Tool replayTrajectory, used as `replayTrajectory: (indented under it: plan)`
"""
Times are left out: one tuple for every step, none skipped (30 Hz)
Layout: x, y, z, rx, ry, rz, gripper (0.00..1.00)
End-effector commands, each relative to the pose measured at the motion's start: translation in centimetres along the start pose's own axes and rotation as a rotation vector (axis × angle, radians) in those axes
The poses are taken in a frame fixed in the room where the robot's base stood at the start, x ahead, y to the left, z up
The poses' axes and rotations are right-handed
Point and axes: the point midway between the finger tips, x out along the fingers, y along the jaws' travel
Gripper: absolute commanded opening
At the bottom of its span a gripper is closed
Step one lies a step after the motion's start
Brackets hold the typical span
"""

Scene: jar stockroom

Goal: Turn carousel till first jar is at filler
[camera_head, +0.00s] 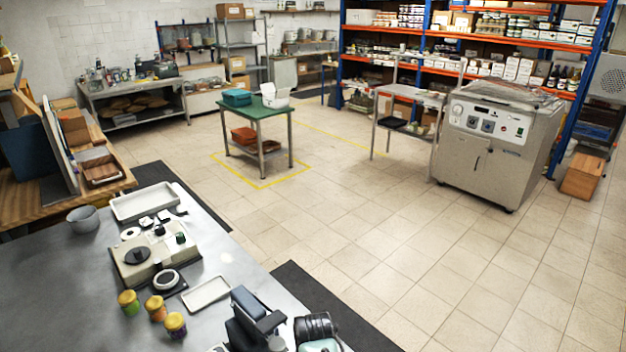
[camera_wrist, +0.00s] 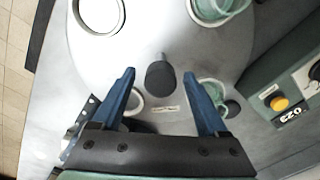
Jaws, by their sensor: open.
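The carousel (camera_wrist: 130,55) is a pale round plate that fills the middle of the wrist view. A dark upright knob (camera_wrist: 160,76) stands on it. My gripper (camera_wrist: 159,74) is open, with its blue fingertips on either side of the knob; I cannot tell whether they touch it. One greenish glass jar (camera_wrist: 213,12) sits at the plate's upper right. Another jar (camera_wrist: 214,90) is partly hidden by the right finger. A white-rimmed round seat (camera_wrist: 100,14) at upper left looks empty. I cannot make out the carousel in the head view.
A dark green machine (camera_wrist: 268,75) with a yellow button (camera_wrist: 279,104) stands close to the carousel's right. In the head view, the steel bench (camera_head: 40,290) holds several yellow-lidded jars (camera_head: 155,305), a scale-like device (camera_head: 165,250) and trays (camera_head: 150,202). The tiled floor beyond is largely clear.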

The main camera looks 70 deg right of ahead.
Motion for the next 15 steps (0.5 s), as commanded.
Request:
replayTrajectory:
  plan:
    - [-0.1, 0.0, 0.0, 0.0, 0.0, 0.001, 0.77]
    - [-0.2, 0.0, 0.0, 0.0, 0.0, 0.001, 0.77]
    - [-0.5, 0.1, 0.0, 0.0, 0.0, 0.002, 0.77]
    - [-0.8, 0.1, 0.0, 0.0, 0.0, 0.002, 0.77]
    - [-1.1, 0.1, 0.0, 0.0, 0.0, 0.002, 0.77]
    - [-1.6, 0.1, 0.0, 0.0, 0.001, 0.003, 0.77]
    - [-2.0, 0.1, 0.0, 0.0, 0.001, 0.003, 0.77]
    - [-2.5, 0.1, 0.0, 0.0, 0.001, 0.003, 0.77]
    - [-3.2, 0.1, 0.0, 0.0, 0.002, 0.005, 0.77]
    - [-3.9, 0.1, 0.0, 0.0, 0.002, 0.005, 0.77]
    - [-4.5, 0.1, 0.0, 0.0, 0.002, 0.005, 0.77]
    - [-5.4, 0.1, 0.0, 0.0, 0.002, 0.005, 0.77]
    - [-6.0, 0.1, -0.1, 0.0, 0.003, 0.006, 0.77]
    - [-6.8, 0.2, -0.1, 0.0, 0.003, 0.007, 0.77]
    - [-7.7, 0.1, -0.1, 0.0, 0.003, 0.007, 0.77]
